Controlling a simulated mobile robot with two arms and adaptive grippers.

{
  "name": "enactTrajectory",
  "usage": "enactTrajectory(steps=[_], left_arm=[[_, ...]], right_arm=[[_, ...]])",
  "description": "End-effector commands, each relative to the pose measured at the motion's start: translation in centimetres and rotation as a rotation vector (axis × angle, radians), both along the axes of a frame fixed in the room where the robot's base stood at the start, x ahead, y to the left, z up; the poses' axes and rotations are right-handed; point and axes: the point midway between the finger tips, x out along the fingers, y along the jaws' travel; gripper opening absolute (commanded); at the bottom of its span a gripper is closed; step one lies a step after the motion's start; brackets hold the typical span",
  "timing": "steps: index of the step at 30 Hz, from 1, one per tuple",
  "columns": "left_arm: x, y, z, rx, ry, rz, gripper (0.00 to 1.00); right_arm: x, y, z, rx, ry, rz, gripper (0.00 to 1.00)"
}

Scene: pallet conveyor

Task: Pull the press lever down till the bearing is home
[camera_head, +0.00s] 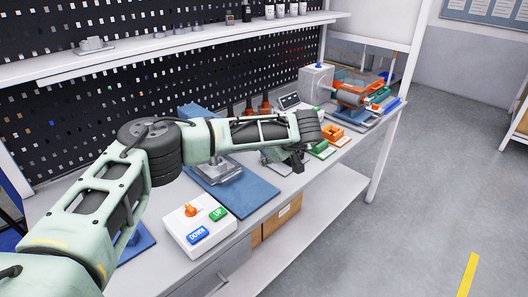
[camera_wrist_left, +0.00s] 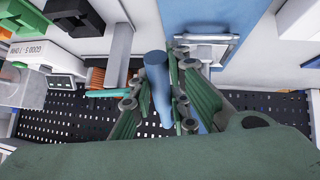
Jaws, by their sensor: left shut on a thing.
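The press stands at the back of the bench behind my left arm, with its blue body (camera_head: 193,111) and grey base (camera_head: 217,173) partly showing. My left gripper (camera_head: 296,161) is to the right of the press, above the bench. In the left wrist view my left gripper (camera_wrist_left: 160,100) has its green-padded fingers on either side of a blue round bar (camera_wrist_left: 156,72), which looks like the press lever's grip, and is shut on it. The lever's arm is mostly hidden behind my arm in the head view. The bearing is hidden. My right gripper is not in view.
A blue mat (camera_head: 250,196) lies under the press. A white control box (camera_head: 198,226) with UP and DOWN buttons stands in front. A shelf (camera_head: 170,42) runs above.

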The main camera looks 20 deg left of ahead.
Motion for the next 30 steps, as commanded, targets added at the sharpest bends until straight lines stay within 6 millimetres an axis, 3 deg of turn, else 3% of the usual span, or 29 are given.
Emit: enactTrajectory(steps=[3, 17, 18, 21, 24, 30], left_arm=[[-0.05, -0.23, -0.8, 0.019, -0.001, -0.009, 0.0], [-0.08, -0.18, -0.98, 0.028, -0.002, -0.009, 0.0], [-0.09, -0.18, -0.98, 0.028, -0.003, -0.008, 0.19], [-0.09, -0.12, -0.96, 0.027, -0.003, -0.007, 0.28], [-0.07, -0.04, -0.91, 0.027, -0.004, -0.004, 0.35], [-0.03, 0.05, -0.78, 0.028, -0.007, -0.001, 0.35]], right_arm=[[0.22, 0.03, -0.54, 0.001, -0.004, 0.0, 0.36], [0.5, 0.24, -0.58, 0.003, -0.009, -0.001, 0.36], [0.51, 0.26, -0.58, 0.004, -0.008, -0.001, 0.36], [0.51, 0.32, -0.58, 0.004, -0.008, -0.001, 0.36], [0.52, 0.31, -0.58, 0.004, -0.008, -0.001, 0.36], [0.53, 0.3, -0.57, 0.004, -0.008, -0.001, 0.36]])
